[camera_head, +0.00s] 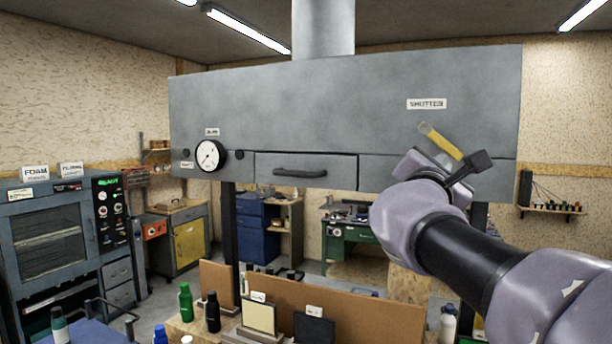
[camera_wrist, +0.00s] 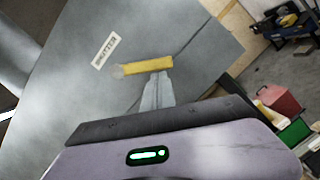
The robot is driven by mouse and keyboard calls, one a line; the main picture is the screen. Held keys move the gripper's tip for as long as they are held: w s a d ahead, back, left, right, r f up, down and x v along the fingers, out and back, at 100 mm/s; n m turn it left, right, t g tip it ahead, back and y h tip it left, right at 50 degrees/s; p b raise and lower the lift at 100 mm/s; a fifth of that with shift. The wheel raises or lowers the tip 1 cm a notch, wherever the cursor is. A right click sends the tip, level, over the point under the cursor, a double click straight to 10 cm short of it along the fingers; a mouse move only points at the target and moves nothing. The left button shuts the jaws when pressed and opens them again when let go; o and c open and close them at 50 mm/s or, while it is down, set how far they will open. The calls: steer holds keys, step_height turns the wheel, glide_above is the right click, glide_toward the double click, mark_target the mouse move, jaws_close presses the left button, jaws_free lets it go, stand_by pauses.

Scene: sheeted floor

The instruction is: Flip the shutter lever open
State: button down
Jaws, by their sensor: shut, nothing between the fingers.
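The shutter lever is a yellow bar (camera_head: 440,142) on the front of the grey hood, below the "SHUTTER" label (camera_head: 427,104). It slants from upper left down to the right, and its upper-left end sits at a small pale pivot. In the wrist view the lever (camera_wrist: 147,67) lies nearly level across the picture, with the label (camera_wrist: 105,50) to its upper left. My gripper (camera_head: 468,167) is at the lever's lower-right end. In the wrist view its fingers (camera_wrist: 157,88) are shut and empty, with their tips right beside the lever's underside; I cannot tell whether they touch.
The grey hood (camera_head: 270,105) carries a round gauge (camera_head: 209,155) and a drawer with a dark handle (camera_head: 300,173). Below it a bench holds bottles (camera_head: 213,312) and panels (camera_head: 315,329). A dark cabinet (camera_head: 50,240) stands at left. Open air lies before the hood's face.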

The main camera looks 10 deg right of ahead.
steer(key=n, duration=0.1)
steer(key=d+n+b, duration=0.1)
steer(key=n, duration=0.1)
steer(key=s+r+n+t, duration=0.1)
steer(key=shift+d+r+y+b, duration=0.1)
steer(key=shift+d+y+b, duration=0.2)
steer(key=shift+b, duration=0.05)
steer(key=shift+s+d+r+n+t+y+b, duration=0.15)
steer(key=shift+r+n+t+y, duration=0.15)
steer(key=shift+n, duration=0.6)
steer(key=shift+s+d+r+n+t+y+b, duration=0.15)
steer(key=shift+r+n, duration=0.3)
steer(key=shift+n, duration=0.45)
steer(key=shift+s+d+r+n+t+y+b, duration=0.15)
steer(key=shift+d+r+n+y, duration=0.15)
steer(key=shift+n, duration=0.6)
steer(key=shift+a+r, duration=0.1)
steer(key=shift+r, duration=0.05)
